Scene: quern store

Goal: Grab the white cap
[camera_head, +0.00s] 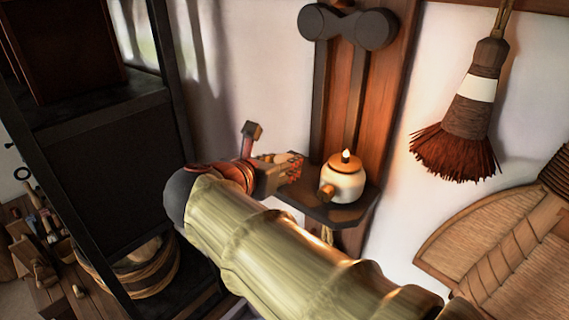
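A small white pot (345,184) with a brown top and a short brown spout stands on a small dark wall shelf (352,212). A small pale, bright tip (346,156) sits on its top; I cannot tell whether this is the white cap or a flame. No other clear white cap shows. My gripper (292,167) is just left of the pot, at about its height in the picture. My arm, in a pale yellow-green cover, crosses the lower middle and hides part of the shelf. The fingertips are small and dark, so their opening is unclear.
A wooden post (365,110) rises behind the pot. A brush with a white band (478,88) hangs at right, above a woven fan-shaped thing (500,245). A dark cabinet (110,150) stands left, with a wooden tub (140,272) low down and tools on a bench (45,265).

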